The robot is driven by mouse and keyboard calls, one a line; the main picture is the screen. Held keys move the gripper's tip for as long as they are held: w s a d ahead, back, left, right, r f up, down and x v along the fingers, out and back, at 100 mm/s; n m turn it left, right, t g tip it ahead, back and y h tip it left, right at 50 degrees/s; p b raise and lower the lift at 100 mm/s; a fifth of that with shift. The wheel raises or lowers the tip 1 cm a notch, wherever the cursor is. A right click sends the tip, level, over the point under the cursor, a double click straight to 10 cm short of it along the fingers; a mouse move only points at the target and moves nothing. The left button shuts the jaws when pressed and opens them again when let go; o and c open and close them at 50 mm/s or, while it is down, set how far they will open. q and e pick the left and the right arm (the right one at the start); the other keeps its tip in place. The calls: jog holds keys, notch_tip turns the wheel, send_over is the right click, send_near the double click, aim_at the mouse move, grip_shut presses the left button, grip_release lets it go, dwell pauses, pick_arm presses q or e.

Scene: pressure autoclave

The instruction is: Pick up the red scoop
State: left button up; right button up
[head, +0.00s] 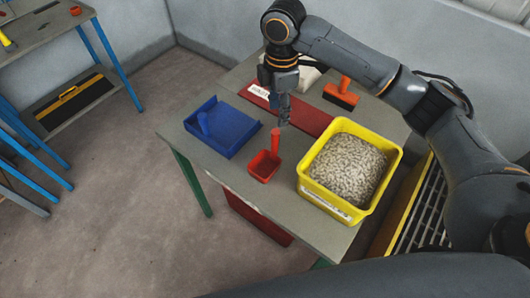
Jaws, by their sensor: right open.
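The red scoop (265,164) lies on the grey table (237,182), with its bowl toward the front and its handle (275,140) pointing to the back. My right gripper (284,122) points down just above the handle's far end. The jaws are open and seen small; whether they touch the handle I cannot tell. My left gripper is not in view.
A yellow bin (313,190) full of pale pellets stands right of the scoop. An orange-handled brush (342,95) and a red mat (312,118) are behind. A blue-legged bench (112,57) stands far left.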

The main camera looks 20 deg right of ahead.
aim_at(274, 141)
jog(key=f, duration=0.4)
jog(key=shift+s+f, duration=0.35)
jog(key=shift+s, duration=0.05)
jog(key=f, duration=0.1)
jog(key=f+p, duration=0.1)
jog(key=f, duration=0.1)
jog(key=shift+s+a, duration=0.15)
jog(key=shift+a, duration=0.2)
jog(key=shift+s+a+f+p, duration=0.1)
jog(key=shift+f+p, duration=0.1)
jog(key=shift+f, duration=0.45)
jog(key=shift+s+a+f+p, duration=0.1)
jog(key=shift+f+p, duration=0.1)
jog(key=shift+f, duration=0.4)
jog(key=shift+w+f, duration=0.1)
jog(key=shift+f, duration=0.4)
grip_shut()
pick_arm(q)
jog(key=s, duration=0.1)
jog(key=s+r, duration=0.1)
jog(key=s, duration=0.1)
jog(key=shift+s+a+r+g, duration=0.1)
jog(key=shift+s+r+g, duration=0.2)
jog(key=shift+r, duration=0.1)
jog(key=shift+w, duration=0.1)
